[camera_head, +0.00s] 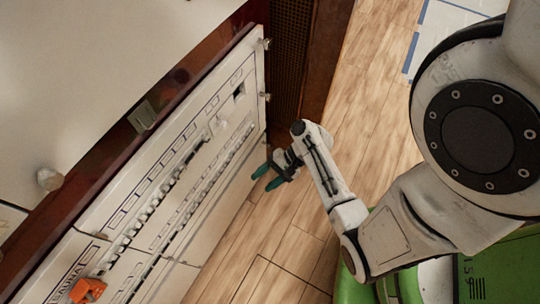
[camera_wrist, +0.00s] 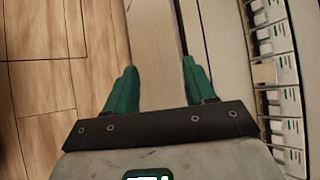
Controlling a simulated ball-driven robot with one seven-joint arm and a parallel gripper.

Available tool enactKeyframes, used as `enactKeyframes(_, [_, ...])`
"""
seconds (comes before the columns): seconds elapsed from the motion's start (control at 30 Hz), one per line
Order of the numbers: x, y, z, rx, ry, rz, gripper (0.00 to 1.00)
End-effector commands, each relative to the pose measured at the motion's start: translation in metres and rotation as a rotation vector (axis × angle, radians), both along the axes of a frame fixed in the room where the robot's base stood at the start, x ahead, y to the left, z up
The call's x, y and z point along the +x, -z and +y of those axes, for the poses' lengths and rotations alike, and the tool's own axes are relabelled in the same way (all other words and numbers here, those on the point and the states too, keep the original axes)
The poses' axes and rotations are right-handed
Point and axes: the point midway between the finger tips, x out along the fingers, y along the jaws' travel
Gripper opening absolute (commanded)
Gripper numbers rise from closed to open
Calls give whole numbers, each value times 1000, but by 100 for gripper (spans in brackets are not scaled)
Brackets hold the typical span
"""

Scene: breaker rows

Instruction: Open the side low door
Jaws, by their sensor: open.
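My gripper (camera_head: 265,179) is open, with its two green fingers by the lower right part of the white breaker cabinet (camera_head: 222,125). A plain pale low door or panel (camera_head: 222,214) lies below the breaker rows, near the floor; which panel is the side low door is not clear. In the wrist view, my gripper (camera_wrist: 159,66) points along a pale strip (camera_wrist: 153,40), which shows between the fingers. The right finger lies over a dark seam beside this strip. I cannot tell whether either finger touches it. No handle shows clearly there.
Breaker rows (camera_wrist: 278,75) run along the right of the wrist view. An orange part (camera_head: 88,290) sits on the cabinet at the lower left. A dark wooden cabinet with a mesh panel (camera_head: 291,50) stands beyond. The wooden floor (camera_head: 262,235) beside my arm is clear.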

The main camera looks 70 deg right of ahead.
Motion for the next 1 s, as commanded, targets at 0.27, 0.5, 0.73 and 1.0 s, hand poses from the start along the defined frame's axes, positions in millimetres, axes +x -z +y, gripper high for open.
enactKeyframes(0.27, [-9, 100, -82, 393, 572, -188, 55])
enactKeyframes(0.5, [-42, 139, -151, 667, 939, -400, 55])
enactKeyframes(0.73, [-61, 147, -179, 778, 1072, -507, 55])
enactKeyframes(1.0, [-33, 147, -187, 786, 1076, -514, 55])
